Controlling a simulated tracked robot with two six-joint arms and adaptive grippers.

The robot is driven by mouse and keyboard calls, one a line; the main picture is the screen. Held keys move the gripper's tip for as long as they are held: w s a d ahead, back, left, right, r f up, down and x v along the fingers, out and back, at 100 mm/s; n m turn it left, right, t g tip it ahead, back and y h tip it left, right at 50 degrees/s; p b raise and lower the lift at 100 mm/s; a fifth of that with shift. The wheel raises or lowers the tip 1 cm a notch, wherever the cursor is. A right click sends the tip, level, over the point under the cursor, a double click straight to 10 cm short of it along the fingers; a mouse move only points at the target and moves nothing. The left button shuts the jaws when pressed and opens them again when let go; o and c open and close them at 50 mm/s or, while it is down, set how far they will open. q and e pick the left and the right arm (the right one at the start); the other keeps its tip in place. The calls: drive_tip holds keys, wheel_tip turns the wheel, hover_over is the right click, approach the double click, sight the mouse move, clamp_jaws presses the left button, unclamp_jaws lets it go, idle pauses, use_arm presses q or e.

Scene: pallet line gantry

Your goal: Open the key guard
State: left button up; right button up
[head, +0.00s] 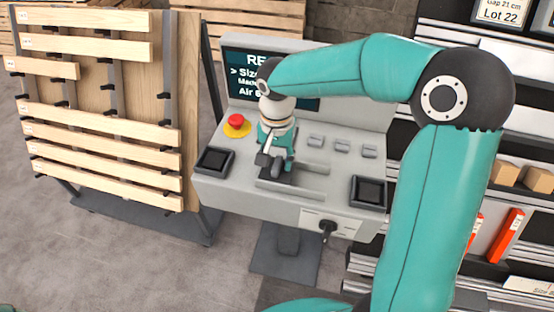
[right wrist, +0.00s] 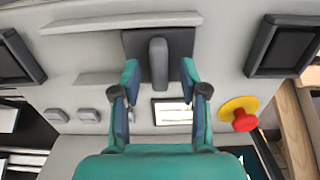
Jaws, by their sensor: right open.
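The grey console (head: 215,188) fills the middle of the head view. No part is marked as the key guard, so I cannot tell for certain which it is. Small grey covers (head: 342,145) stand in a row on its top; two show in the right wrist view (right wrist: 88,115). A dark upright handle (right wrist: 158,62) on a black base stands between two low grey rails (right wrist: 120,22). My right gripper (right wrist: 160,76) is open and empty, its fingertips on either side of the handle in the picture; contact cannot be told. It also shows in the head view (head: 273,160). My left gripper is out of view.
A red button on a yellow base (head: 236,122) sits left of my right gripper. Dark square frames (head: 213,160) flank the console top. A black knob or key (head: 327,227) is on the front plate. The screen (head: 246,80) stands behind; a slatted wooden rack (head: 100,125) is left.

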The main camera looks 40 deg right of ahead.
drive_tip(key=shift+f, duration=0.45)
drive_tip(key=shift+c, duration=0.2)
clamp_jaws()
